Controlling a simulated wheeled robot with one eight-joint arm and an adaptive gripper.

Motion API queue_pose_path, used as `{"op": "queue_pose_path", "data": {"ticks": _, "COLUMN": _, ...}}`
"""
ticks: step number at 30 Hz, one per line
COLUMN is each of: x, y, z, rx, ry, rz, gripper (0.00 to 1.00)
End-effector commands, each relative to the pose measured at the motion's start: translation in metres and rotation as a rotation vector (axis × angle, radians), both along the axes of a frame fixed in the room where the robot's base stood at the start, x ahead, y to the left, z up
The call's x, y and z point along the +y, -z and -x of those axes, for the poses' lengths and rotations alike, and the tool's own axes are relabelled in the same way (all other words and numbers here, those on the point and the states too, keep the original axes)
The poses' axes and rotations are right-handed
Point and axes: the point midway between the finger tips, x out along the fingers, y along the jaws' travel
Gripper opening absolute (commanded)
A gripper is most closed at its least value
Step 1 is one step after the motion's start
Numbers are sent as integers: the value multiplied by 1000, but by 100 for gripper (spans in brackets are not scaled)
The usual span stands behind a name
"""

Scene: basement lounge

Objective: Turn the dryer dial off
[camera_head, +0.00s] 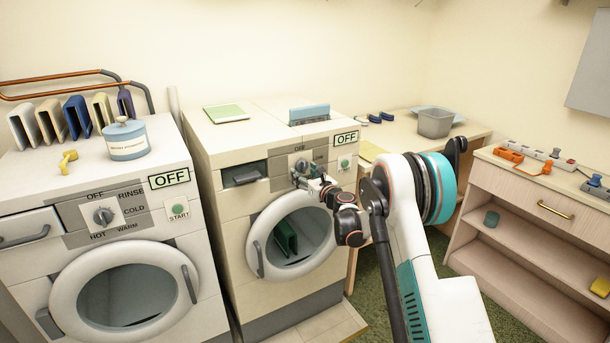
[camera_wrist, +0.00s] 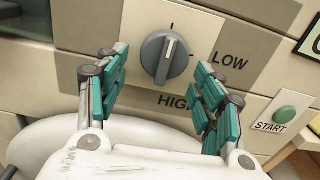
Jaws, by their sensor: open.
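The dryer (camera_head: 231,190) is the middle white machine in the head view. Its round grey dial (camera_wrist: 165,57) sits on a pale plate in the wrist view, with LOW to its right and HIGH below. The white line on the dial's ridge points up, close to the upper tick mark. In the head view, OFF is printed above the dial, which my gripper partly hides. My gripper (camera_head: 310,182) is at the dryer's control panel. In the wrist view its teal-padded fingers are open, one on each side of the dial, with gaps showing between them and the knob.
A green START button (camera_wrist: 285,113) is right of the dial. An OFF sign (camera_head: 345,138) is on the dryer's upper right. The round dryer door (camera_head: 262,262) lies just below my gripper. A washer (camera_head: 110,205) with its own dial stands left; a shelf unit (camera_head: 540,205) stands right.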

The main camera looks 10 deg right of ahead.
Motion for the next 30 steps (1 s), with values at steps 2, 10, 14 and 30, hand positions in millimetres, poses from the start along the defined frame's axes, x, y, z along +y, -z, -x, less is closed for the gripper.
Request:
{"op": "queue_pose_path", "data": {"ticks": 2, "x": -1, "y": 0, "z": 2, "rx": 0, "ry": 0, "rz": 0, "gripper": 62}}
{"op": "queue_pose_path", "data": {"ticks": 10, "x": -14, "y": 0, "z": 40, "rx": 0, "ry": 2, "rz": 0, "gripper": 62}}
{"op": "queue_pose_path", "data": {"ticks": 14, "x": -22, "y": 0, "z": 66, "rx": 0, "ry": 2, "rz": 0, "gripper": 62}}
{"op": "queue_pose_path", "data": {"ticks": 30, "x": -37, "y": 0, "z": 115, "rx": 0, "ry": 0, "rz": 0, "gripper": 62}}
